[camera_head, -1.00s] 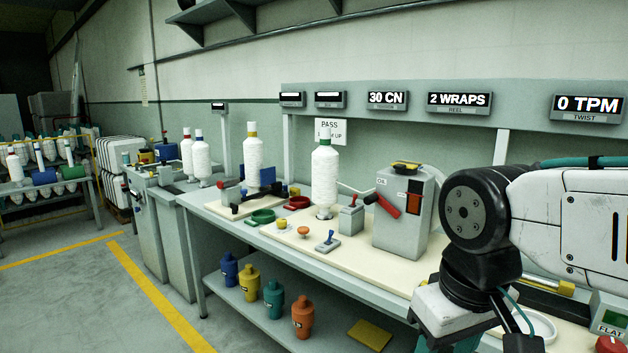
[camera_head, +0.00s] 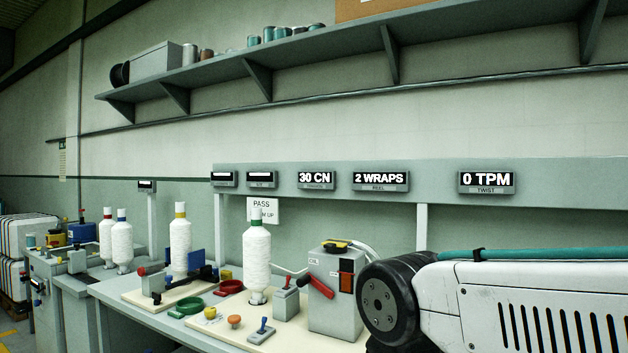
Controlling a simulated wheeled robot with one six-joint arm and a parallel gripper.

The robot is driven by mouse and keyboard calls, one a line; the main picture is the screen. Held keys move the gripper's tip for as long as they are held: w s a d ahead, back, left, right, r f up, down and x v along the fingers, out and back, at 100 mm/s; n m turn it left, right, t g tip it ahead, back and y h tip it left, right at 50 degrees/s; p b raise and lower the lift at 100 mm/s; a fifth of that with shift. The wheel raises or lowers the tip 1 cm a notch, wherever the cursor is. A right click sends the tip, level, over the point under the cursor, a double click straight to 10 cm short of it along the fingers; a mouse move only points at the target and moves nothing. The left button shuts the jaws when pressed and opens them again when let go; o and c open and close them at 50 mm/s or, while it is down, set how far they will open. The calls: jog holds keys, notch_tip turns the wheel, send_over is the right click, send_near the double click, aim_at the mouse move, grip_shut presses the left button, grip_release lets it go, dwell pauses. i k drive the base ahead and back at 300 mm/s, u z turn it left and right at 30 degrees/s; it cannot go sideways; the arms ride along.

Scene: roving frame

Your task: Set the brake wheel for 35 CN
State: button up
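The tension display (camera_head: 317,179) on the rail above the bench reads 30 CN. I cannot tell for sure which part is the brake wheel. A red ring-shaped part (camera_head: 230,287) and a green one (camera_head: 187,307) lie on the cream boards left of a white cone of yarn (camera_head: 257,262). A small yellow knob (camera_head: 210,312) and an orange knob (camera_head: 234,320) sit in front of that cone. My gripper is out of view; only my arm shows at the lower right.
A grey box with a red lever (camera_head: 320,286) stands right of the cone, close to my arm. A small blue-handled lever (camera_head: 263,328) is in front. Other displays read 2 WRAPS (camera_head: 381,179) and 0 TPM (camera_head: 487,180). A shelf (camera_head: 300,47) runs along the wall above.

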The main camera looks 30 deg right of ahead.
aim_at(209, 313)
jog(key=k, duration=0.5)
jog(key=u, duration=0.4)
jog(key=i, duration=1.35)
jog(key=z, duration=0.55)
